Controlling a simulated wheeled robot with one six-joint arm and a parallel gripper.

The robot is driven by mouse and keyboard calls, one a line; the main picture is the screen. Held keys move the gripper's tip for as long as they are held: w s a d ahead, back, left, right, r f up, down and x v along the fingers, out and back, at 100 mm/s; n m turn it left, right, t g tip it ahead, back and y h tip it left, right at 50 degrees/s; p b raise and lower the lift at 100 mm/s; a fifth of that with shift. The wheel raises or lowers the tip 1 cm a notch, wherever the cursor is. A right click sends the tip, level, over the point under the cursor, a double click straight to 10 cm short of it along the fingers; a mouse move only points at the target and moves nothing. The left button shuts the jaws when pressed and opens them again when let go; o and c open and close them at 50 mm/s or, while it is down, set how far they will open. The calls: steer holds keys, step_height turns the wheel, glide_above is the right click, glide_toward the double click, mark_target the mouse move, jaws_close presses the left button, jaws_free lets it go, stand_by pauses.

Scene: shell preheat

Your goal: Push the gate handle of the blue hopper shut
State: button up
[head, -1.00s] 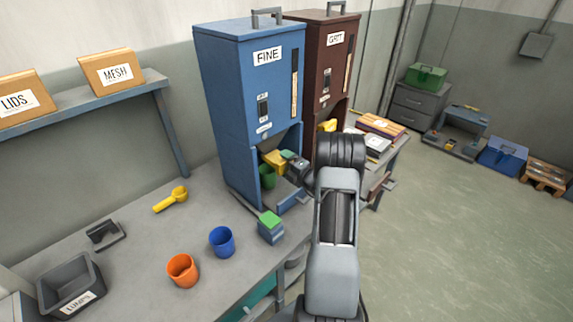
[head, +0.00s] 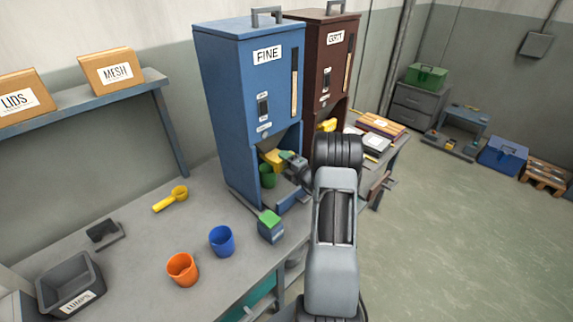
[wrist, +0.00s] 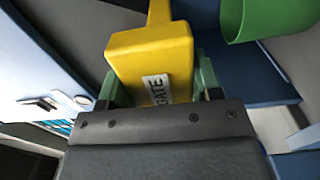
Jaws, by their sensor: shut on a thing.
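The blue hopper (head: 245,95), labelled FINE, stands on the bench with an open bay at its lower front. Its yellow gate handle (head: 274,158) shows inside that bay. In the wrist view the handle (wrist: 150,55), marked GATE, sits between the green fingers of my gripper (wrist: 155,85), which is shut on it. In the head view my gripper (head: 287,157) reaches into the bay from the right, and my arm hides part of the view. A green cup (head: 267,176) stands in the bay below the handle; the cup also shows in the wrist view (wrist: 262,18).
A brown hopper (head: 330,80) stands close on the right. A green-topped box (head: 271,228), a blue cup (head: 222,241), an orange cup (head: 182,270) and a yellow scoop (head: 171,199) are on the bench.

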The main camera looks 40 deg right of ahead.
steer(key=w, duration=0.3)
steer(key=shift+w+a+b, duration=0.3)
steer(key=shift+w+b, duration=0.05)
steer(key=shift+r, duration=0.1)
steer(key=o, duration=0.9)
steer(key=shift+c, duration=0.2)
steer(key=shift+o, duration=0.8)
steer(key=shift+w, duration=0.15)
steer(key=shift+o, duration=1.3)
steer(key=s+d+b, duration=0.2)
steer(key=s, duration=1.1)
steer(key=shift+s+d, duration=0.25)
steer(key=shift+s, duration=0.1)
